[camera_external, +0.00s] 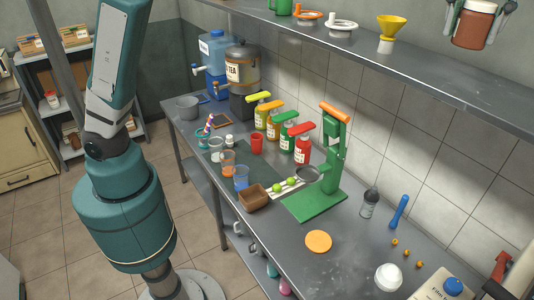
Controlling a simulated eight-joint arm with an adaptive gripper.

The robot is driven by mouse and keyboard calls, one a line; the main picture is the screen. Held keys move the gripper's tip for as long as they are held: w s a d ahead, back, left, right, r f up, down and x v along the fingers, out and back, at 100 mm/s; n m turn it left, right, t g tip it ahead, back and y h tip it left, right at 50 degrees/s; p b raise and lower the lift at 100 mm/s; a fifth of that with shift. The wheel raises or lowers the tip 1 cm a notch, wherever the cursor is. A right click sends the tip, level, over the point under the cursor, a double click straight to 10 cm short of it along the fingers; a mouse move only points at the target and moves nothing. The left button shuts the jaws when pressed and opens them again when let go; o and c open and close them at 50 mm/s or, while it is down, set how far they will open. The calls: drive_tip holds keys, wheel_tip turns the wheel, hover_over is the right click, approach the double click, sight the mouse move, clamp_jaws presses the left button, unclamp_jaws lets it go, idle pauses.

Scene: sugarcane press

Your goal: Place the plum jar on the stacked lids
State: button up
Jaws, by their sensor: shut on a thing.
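My gripper (478,16) is at the top right, its dark fingers on both sides of a reddish-brown jar (476,27) with a pale rim. This looks like the plum jar. It is held upright, in front of or above the right part of the upper shelf; whether it touches the shelf I cannot tell. A flat orange disc (318,242) lies on the counter, and a white round piece (388,277) sits to its right. I cannot tell for sure which of these, if any, is the stacked lids.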

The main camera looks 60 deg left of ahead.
drive_tip(key=s+d+f+m+b, duration=0.1)
drive_tip(key=s+d+f+m, duration=0.1)
drive_tip(key=s+d+f, duration=0.4)
drive_tip(key=s+d+f+m+b, duration=0.1)
drive_tip(key=s+d+f, duration=0.25)
drive_tip(key=d, duration=0.55)
drive_tip(key=w+a+f+n+b, duration=0.1)
drive_tip(key=w+a+f+b, duration=0.1)
drive_tip(key=f, duration=1.5)
drive_tip(key=w+a+f+n+b, duration=0.1)
drive_tip(key=w+a+f+b, duration=0.2)
drive_tip(key=f, duration=1.5)
drive_tip(key=w+a+f+n+b, duration=0.1)
drive_tip(key=w+a+f+b, duration=0.1)
drive_tip(key=f, duration=1.6)
drive_tip(key=shift+w+a+b, duration=0.4)
drive_tip(key=shift+w+b, duration=0.15)
drive_tip(key=shift+b, duration=0.55)
drive_tip(key=shift+f, duration=0.1)
drive_tip(key=shift+f, duration=3.1)
drive_tip(key=shift+f, duration=0.1)
